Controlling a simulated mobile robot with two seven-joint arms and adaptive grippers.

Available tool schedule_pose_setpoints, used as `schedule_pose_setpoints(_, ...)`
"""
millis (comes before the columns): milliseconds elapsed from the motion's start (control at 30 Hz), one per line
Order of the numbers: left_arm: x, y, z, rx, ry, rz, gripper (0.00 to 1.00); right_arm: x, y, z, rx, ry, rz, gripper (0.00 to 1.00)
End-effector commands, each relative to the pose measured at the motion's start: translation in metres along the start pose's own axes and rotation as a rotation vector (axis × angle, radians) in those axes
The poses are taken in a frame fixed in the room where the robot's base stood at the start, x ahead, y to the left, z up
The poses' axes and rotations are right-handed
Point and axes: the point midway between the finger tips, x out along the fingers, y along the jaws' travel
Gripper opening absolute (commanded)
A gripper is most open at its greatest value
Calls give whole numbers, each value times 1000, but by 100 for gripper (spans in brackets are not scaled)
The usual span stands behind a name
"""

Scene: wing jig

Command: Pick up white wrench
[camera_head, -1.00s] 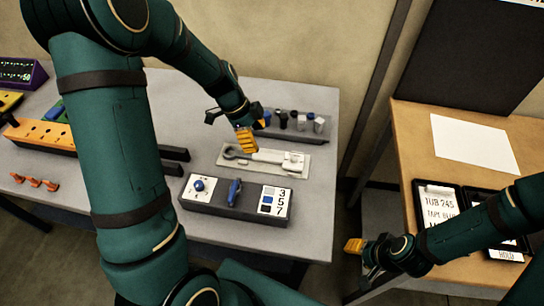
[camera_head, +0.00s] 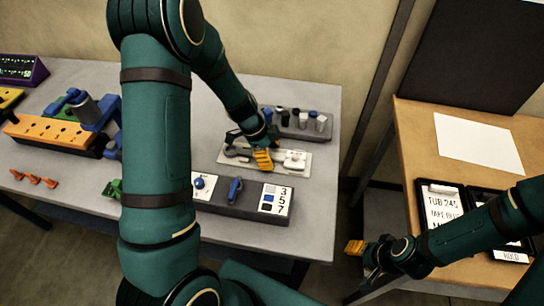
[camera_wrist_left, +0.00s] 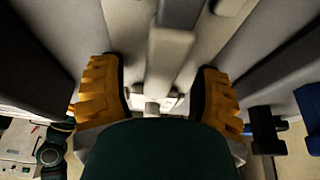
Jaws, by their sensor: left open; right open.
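The white wrench (camera_head: 238,151) lies on a pale flat tray (camera_head: 304,169) on the grey table, its open jaw to the left and a blocky white part to the right. My left gripper (camera_head: 262,157) is over the middle of the wrench and hides that part of it. Its orange fingers are apart in the left wrist view (camera_wrist_left: 160,88), with a pale grey bar, apparently the wrench handle (camera_wrist_left: 172,62), between them. I cannot tell whether the fingers touch it. My right gripper (camera_head: 362,250) is open and empty by the wooden table's left side.
A grey box with a blue lever (camera_head: 235,190) and number card stands in front of the tray. A dark rack of small cylinders (camera_head: 300,124) stands behind it. An orange block with a blue clamp (camera_head: 45,131) is at the left. The wooden table (camera_head: 420,135) holds paper and black-framed signs.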

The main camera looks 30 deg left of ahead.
Motion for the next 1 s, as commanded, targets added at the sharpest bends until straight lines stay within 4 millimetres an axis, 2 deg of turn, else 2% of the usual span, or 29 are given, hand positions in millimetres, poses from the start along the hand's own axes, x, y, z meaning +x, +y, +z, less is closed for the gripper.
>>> schedule_pose_setpoints(1000,4,0,2,0,0,0,64,10,4,1,0,0,0,47)
